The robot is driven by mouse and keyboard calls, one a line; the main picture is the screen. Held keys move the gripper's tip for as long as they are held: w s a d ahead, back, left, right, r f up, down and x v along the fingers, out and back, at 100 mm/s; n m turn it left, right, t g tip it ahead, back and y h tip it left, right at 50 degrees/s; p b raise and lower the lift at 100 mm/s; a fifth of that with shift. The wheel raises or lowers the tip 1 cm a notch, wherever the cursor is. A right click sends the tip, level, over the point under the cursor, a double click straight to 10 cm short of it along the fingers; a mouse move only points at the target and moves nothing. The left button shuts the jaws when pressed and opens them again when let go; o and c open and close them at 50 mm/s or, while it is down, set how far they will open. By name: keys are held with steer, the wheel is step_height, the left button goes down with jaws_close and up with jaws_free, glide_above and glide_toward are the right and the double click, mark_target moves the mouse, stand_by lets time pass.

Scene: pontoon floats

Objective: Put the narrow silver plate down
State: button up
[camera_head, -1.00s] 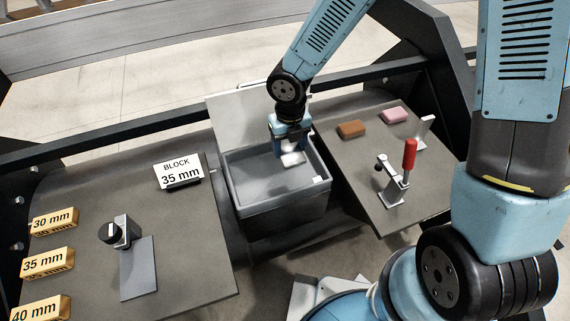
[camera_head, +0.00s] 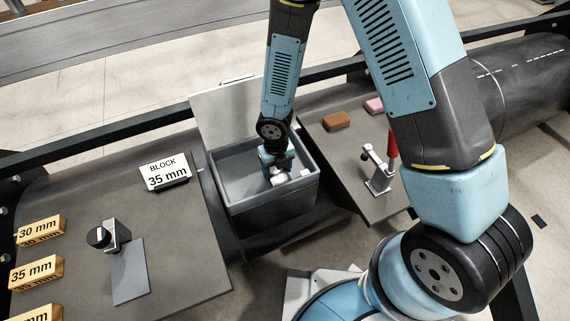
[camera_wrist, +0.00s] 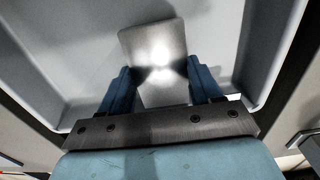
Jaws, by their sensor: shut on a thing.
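The silver plate (camera_wrist: 155,45) is between the two blue fingers of my gripper (camera_wrist: 160,88) in the wrist view, bright with reflected light. My gripper is shut on it. In the head view my gripper (camera_head: 279,174) reaches down inside the open grey bin (camera_head: 275,211), towards its near right part. A small pale piece of the plate (camera_head: 279,179) shows at the fingertips there. The bin's pale floor and walls surround the plate in the wrist view. I cannot tell whether the plate touches the floor.
The bin's raised lid (camera_head: 224,105) stands behind it. Left is a board (camera_head: 190,245) with a "BLOCK 35 mm" sign (camera_head: 164,172), gold blocks (camera_head: 36,270) and a clamp (camera_head: 112,237). Right is a board with a red-handled clamp (camera_head: 381,172), a brown block (camera_head: 337,120) and a pink block (camera_head: 374,105).

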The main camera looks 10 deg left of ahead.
steer(key=shift+w+d, duration=1.25)
steer(key=shift+w, duration=0.15)
steer(key=shift+w+d+f, duration=0.1)
steer(key=shift+d+f, duration=0.05)
steer(key=shift+f, duration=0.5)
steer(key=shift+f, duration=0.1)
steer(key=o, duration=1.2)
steer(key=shift+o, duration=0.2)
step_height(320, 180, up, 12)
steer(key=shift+r, duration=0.2)
